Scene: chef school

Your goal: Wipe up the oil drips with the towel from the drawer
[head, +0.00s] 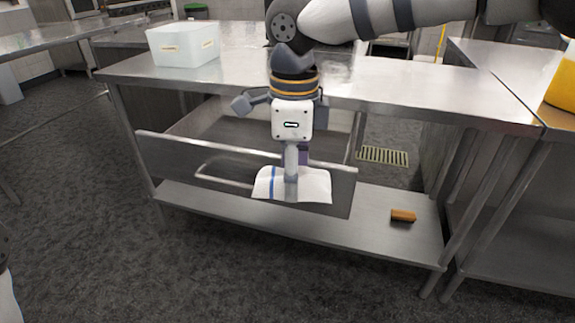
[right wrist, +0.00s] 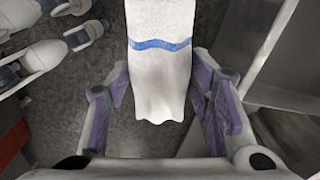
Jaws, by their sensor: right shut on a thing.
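A white towel with a blue stripe (head: 316,184) hangs from my right gripper (head: 292,178) in front of the open drawer (head: 165,148) under the steel table. In the right wrist view the towel (right wrist: 160,85) passes between the purple-padded fingers of my right gripper (right wrist: 165,108), which is shut on it. My right arm reaches down over the table, so the gripper hides part of the drawer's inside and front. I cannot make out the oil drips on the tabletop (head: 420,82).
A translucent white bin (head: 182,45) stands at the table's back left. An orange-brown block (head: 403,215) lies on the lower shelf (head: 370,235). A yellow object (head: 562,85) sits on the right-hand counter. The dark floor in front is clear.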

